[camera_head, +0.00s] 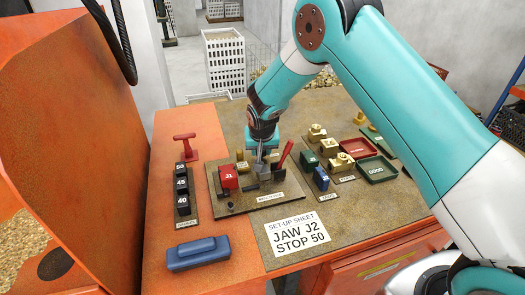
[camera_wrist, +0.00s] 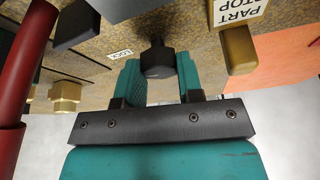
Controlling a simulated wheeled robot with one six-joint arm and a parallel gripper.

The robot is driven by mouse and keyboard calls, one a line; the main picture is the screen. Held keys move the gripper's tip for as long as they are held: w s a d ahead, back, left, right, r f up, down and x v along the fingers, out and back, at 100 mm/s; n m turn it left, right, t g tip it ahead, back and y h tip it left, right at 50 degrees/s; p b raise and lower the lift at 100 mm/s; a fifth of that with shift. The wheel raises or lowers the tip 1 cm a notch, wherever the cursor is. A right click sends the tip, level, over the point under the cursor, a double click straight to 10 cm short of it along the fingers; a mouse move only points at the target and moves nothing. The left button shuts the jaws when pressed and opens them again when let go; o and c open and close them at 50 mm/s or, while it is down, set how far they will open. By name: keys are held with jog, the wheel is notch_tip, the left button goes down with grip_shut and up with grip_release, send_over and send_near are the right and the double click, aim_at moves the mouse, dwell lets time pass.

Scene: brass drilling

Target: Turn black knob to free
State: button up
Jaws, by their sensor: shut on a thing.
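The black knob (camera_wrist: 158,62) is a dark faceted head on a short stem, standing out from the fixture plate in the wrist view. My gripper (camera_wrist: 160,76) has its two teal fingers shut on it, one on each side. A small LOCK label (camera_wrist: 121,54) lies on the plate beside the knob. In the head view my gripper (camera_head: 262,168) points down over the fixture plate (camera_head: 265,200) and hides the knob there. The FREE marking cannot be made out.
A red lever (camera_head: 284,155) rises close right of my gripper. A red J1 jaw block (camera_head: 229,178) and a brass part stop (camera_wrist: 238,50) are near. Numbered black stops (camera_head: 182,182), a blue block (camera_head: 198,253) and red and green trays (camera_head: 376,169) stand around the fixture.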

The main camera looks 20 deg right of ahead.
jog(key=m+b, duration=0.1)
jog(key=m, duration=0.1)
jog(key=m+h+b, duration=0.1)
jog(key=m, duration=0.1)
jog(key=shift+f+m+g+h+b, duration=0.2)
jog(key=shift+m+g+h+b, duration=0.1)
jog(key=m+g+h+b, duration=0.1)
jog(key=m+b, duration=0.1)
jog(key=m, duration=0.1)
jog(key=shift+w+a+m, duration=0.1)
jog(key=shift+m, duration=0.2)
jog(key=m, duration=0.2)
jog(key=m+g+b, duration=0.1)
jog(key=m, duration=0.1)
jog(key=shift+r+g+h, duration=0.1)
jog(key=shift+g+h, duration=0.2)
jog(key=shift+h, duration=0.1)
jog(key=shift+m+g+b, duration=0.5)
jog(key=shift+m+g, duration=0.1)
jog(key=shift+m, duration=1)
jog(key=shift+r, duration=0.1)
jog(key=shift+w, duration=0.1)
jog(key=o, duration=0.9)
jog(key=shift+o, duration=0.2)
jog(key=shift+r, duration=0.1)
